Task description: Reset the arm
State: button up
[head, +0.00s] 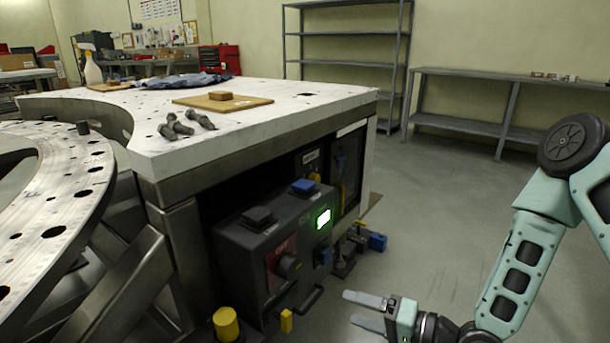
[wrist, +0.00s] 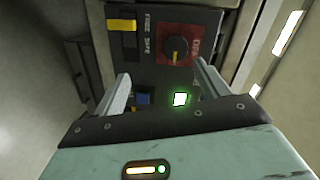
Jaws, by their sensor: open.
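My gripper (head: 366,312) is open and empty at the lower right of the head view, in front of the dark control box (head: 262,238). Its two fingers also show in the wrist view (wrist: 162,90), pointing toward the box and apart from each other. The box has a lit green-white light (head: 323,218), which also shows in the wrist view (wrist: 180,99). A round dark knob (wrist: 176,51) sits on a red patch of the box. I cannot tell how far the fingertips are from the box. My arm (head: 520,265) extends from the right.
A white-topped table (head: 240,130) stands above the box, with dark bolts (head: 185,125) and a wooden board (head: 222,102) on it. A curved metal plate (head: 60,205) is at left. Metal shelves (head: 345,65) and a bench (head: 505,75) line the back.

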jog(key=s+d+r+n+g+h, duration=0.1)
jog(key=s+r+n+g+h, duration=0.45)
jog(key=s+r, duration=0.35)
jog(key=s+r+n+g+h, duration=0.4)
jog(key=s+r+n+h, duration=0.25)
jog(key=s, duration=0.55)
notch_tip(320, 180, up, 21)
jog(key=p, duration=2.2)
jog(key=shift+w+d+r+m+h, duration=0.15)
jog(key=shift+w+d+m+h, duration=0.05)
jog(key=shift+w+m+h, duration=0.2)
jog(key=shift+t, duration=0.25)
